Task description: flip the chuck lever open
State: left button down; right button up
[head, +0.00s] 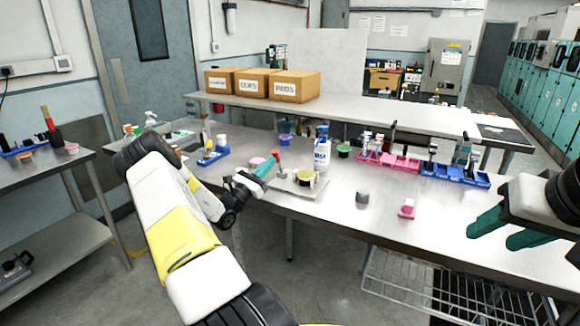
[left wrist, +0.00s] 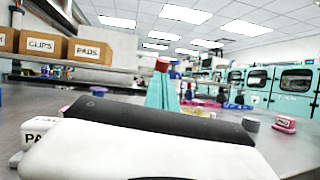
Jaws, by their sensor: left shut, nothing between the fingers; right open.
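The chuck fixture (head: 305,175), a round dark and yellowish piece, sits on a pale base plate (head: 291,188) on the steel table. A red-tipped piece (head: 278,154), which looks like the chuck lever, stands at the plate's left side; its red end also shows in the left wrist view (left wrist: 162,65). My left gripper (head: 268,167) is shut with nothing between its teal fingers. Its tips are right at the red piece; I cannot tell whether they touch. The lever's lower part is hidden. My right gripper (head: 507,231) is open and empty over the table's right side.
A white bottle (head: 322,150) stands just behind the plate. A grey cylinder (head: 362,197) and a pink block (head: 407,209) lie to the right. Pink (head: 385,160) and blue (head: 455,174) racks line the back. The table's front middle is mostly clear.

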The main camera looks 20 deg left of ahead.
aim_at(276, 150)
pick_arm(q)
jog(key=w+r+g, duration=0.1)
jog(key=g, duration=0.1)
jog(key=w+r+n+g+y, duration=0.1)
jog(key=w, duration=0.1)
jog(key=w+r+g+y, duration=0.1)
jog(key=w+g, duration=0.1)
jog(key=shift+d+r+g, duration=0.2)
jog(key=shift+d+g, duration=0.1)
jog(key=shift+n+g, duration=0.3)
jog(key=shift+w+d, duration=0.1)
jog(key=shift+w, duration=2.2)
jog(key=shift+w+d, duration=0.1)
jog(key=shift+r, duration=0.1)
